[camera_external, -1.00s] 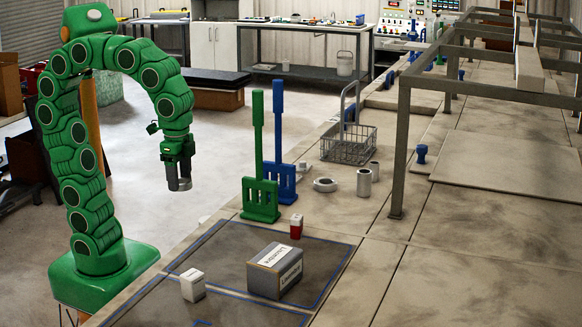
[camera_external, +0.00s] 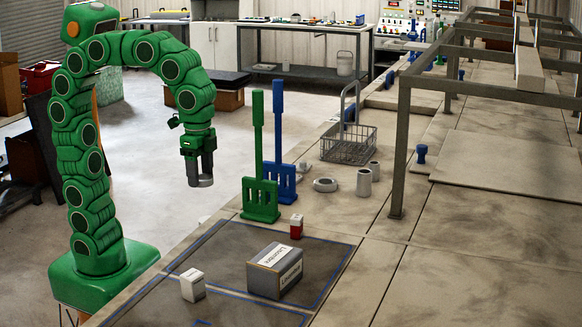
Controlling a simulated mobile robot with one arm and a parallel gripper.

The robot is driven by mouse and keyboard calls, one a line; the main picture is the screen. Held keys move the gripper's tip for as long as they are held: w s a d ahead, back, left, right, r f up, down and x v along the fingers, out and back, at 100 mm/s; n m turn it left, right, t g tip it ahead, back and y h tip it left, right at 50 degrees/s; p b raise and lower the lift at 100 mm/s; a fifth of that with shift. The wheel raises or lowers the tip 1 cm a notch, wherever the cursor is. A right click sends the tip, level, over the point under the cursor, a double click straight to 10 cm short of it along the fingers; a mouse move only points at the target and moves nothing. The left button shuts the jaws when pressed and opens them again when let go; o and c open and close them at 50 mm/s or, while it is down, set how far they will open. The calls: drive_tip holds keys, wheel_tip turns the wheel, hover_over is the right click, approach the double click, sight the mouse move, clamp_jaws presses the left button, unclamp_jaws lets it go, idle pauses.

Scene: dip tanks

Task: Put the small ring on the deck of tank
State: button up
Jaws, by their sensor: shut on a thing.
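My gripper (camera_external: 200,178) hangs pointing down over the floor, left of the tank deck (camera_external: 440,275), at the end of my bent green arm. It is shut on a small grey piece at its tip that looks like the small ring; the fingers partly hide it and its shape is hard to make out. The held piece is in the air, apart from the deck. A pale, wider ring (camera_external: 325,185) lies flat on the deck, right of the green and blue paddles. The deck is a stained beige surface running from front to back.
A green paddle (camera_external: 262,205) and a blue paddle (camera_external: 281,180) stand near the deck's left edge. A wire basket (camera_external: 348,145), cylinders (camera_external: 364,182), a red-and-white box (camera_external: 296,226), a grey box (camera_external: 275,272) and a white box (camera_external: 193,285) stand on the deck. A metal frame (camera_external: 403,150) rises at right.

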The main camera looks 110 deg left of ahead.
drive_tip(key=w+d+f+m, duration=0.1)
drive_tip(key=w+f, duration=0.2)
drive_tip(key=w, duration=0.7)
drive_tip(key=w+d+f+m, duration=0.1)
drive_tip(key=w+f, duration=0.3)
drive_tip(key=w, duration=0.7)
drive_tip(key=w+f+m, duration=0.1)
drive_tip(key=w+f, duration=0.3)
drive_tip(key=w, duration=0.6)
drive_tip(key=shift+w+d, duration=0.2)
drive_tip(key=shift+d, duration=0.2)
drive_tip(key=s+d+r, duration=0.1)
drive_tip(key=s+r, duration=0.2)
drive_tip(key=s, duration=0.9)
drive_tip(key=s+d+r+n, duration=0.1)
drive_tip(key=s+r, duration=0.3)
drive_tip(key=s, duration=0.7)
drive_tip(key=s+d+r, duration=0.1)
drive_tip(key=s+r, duration=0.2)
drive_tip(key=s, duration=0.9)
hover_over(227, 251)
drive_tip(key=f, duration=0.9)
drive_tip(key=shift+s, duration=0.25)
drive_tip(key=shift+w+f, duration=0.25)
drive_tip(key=shift+f, duration=1.6)
drive_tip(key=shift+f, duration=0.1)
